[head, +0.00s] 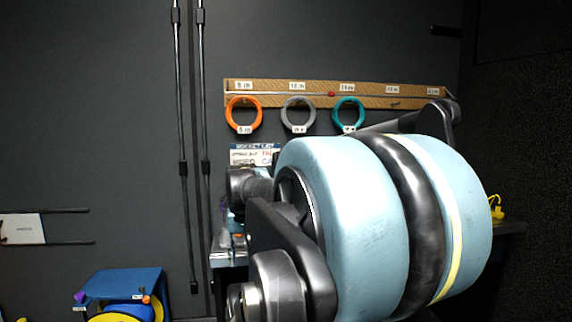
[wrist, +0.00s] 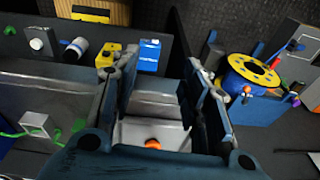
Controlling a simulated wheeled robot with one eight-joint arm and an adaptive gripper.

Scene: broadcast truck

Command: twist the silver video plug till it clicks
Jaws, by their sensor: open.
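My gripper (wrist: 163,78) is open in the wrist view, its two dark fingers spread apart with nothing held between them. Below and between the fingers lies a pale grey surface, with a small orange piece (wrist: 152,144) near the palm. I cannot make out the silver video plug for certain in either view. A white box (wrist: 36,124) with green cables sits at the left of the wrist view, clear of the fingers. In the head view my own arm hides much of the bench.
In the wrist view a yellow box (wrist: 106,55), a blue box (wrist: 150,56) and a white-and-blue cylinder (wrist: 75,48) stand beyond the left finger. A yellow reel (wrist: 252,72) lies at right. Orange, grey and teal rings hang from a wooden rail (head: 275,100) on the wall.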

